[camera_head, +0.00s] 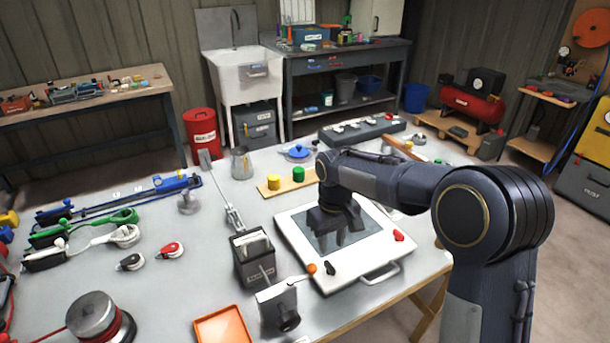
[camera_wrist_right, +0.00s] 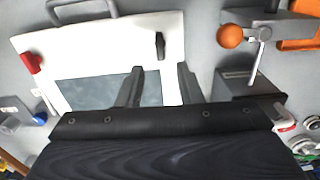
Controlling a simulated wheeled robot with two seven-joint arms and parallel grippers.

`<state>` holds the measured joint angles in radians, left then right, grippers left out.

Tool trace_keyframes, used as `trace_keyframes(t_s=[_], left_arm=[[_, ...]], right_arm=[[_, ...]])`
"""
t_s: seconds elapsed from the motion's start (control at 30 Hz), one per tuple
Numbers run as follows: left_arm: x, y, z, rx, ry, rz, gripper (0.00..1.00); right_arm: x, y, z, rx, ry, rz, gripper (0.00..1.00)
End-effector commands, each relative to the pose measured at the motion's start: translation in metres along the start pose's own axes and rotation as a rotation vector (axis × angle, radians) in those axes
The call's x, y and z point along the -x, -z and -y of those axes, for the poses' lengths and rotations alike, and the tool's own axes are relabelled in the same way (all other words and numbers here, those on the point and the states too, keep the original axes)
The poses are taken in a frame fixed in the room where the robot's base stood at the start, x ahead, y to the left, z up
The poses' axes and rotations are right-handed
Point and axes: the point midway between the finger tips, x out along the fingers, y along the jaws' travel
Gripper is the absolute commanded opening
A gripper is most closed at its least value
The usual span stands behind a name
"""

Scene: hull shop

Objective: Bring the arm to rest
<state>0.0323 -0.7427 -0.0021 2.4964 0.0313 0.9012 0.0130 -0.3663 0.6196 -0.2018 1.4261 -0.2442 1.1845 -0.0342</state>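My right arm reaches in from the right in the head view. Its gripper (camera_head: 341,228) hangs fingers down above the white panel box (camera_head: 294,238) with a grey window. In the right wrist view the two fingers of this gripper (camera_wrist_right: 160,88) stand apart with nothing between them. The box lies beneath them, with its window (camera_wrist_right: 80,92), a black knob (camera_wrist_right: 160,45) and a red knob (camera_wrist_right: 31,63). My left gripper does not show in either view.
A dark bin (camera_head: 256,262) and a grey device with an orange ball (camera_head: 312,268) stand left of the box. An orange tray (camera_head: 222,327) lies at the front edge. A wooden strip with yellow and green knobs (camera_head: 298,173) lies behind the box.

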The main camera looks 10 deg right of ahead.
Motion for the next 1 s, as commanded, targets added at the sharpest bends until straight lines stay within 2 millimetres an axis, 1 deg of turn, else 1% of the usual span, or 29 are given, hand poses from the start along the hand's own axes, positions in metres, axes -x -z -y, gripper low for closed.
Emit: trace_keyframes(t_s=[0.07,0.13,0.17,0.23,0.27,0.3,0.37,0.4,0.47,0.5,0.57,0.6,0.7,0.8,0.9,1.0], left_arm=[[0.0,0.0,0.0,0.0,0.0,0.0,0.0],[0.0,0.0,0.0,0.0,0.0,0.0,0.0],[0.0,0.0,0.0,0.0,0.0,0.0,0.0],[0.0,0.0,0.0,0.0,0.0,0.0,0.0],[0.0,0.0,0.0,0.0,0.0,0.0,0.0],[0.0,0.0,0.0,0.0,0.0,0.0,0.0],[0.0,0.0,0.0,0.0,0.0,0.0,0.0],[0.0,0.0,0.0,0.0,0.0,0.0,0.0],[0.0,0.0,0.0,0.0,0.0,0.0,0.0],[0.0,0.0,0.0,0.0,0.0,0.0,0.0],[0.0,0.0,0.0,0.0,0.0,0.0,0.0],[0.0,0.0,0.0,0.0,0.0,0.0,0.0],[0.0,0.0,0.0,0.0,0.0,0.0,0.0],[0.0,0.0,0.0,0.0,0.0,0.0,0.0],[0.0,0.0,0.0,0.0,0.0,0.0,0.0],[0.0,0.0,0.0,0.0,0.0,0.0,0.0]], right_arm=[[0.002,-0.003,-0.001,-0.005,0.005,-0.004,0.33],[0.009,-0.011,-0.005,-0.021,0.021,-0.018,0.33],[0.013,-0.017,-0.007,-0.032,0.031,-0.027,0.33],[0.027,-0.036,-0.014,-0.067,0.064,-0.06,0.33],[0.034,-0.047,-0.017,-0.085,0.082,-0.077,0.33],[0.043,-0.063,-0.02,-0.11,0.106,-0.103,0.33],[0.054,-0.089,-0.022,-0.149,0.143,-0.143,0.33],[0.061,-0.107,-0.023,-0.175,0.164,-0.172,0.33],[0.069,-0.133,-0.022,-0.211,0.195,-0.215,0.33],[0.073,-0.15,-0.02,-0.235,0.211,-0.245,0.33],[0.078,-0.175,-0.016,-0.27,0.234,-0.289,0.33],[0.079,-0.192,-0.012,-0.294,0.247,-0.317,0.33],[0.077,-0.229,0.001,-0.351,0.27,-0.388,0.33],[0.07,-0.257,0.014,-0.399,0.282,-0.448,0.33],[0.061,-0.276,0.025,-0.435,0.286,-0.492,0.33],[0.054,-0.286,0.032,-0.457,0.286,-0.518,0.33]])
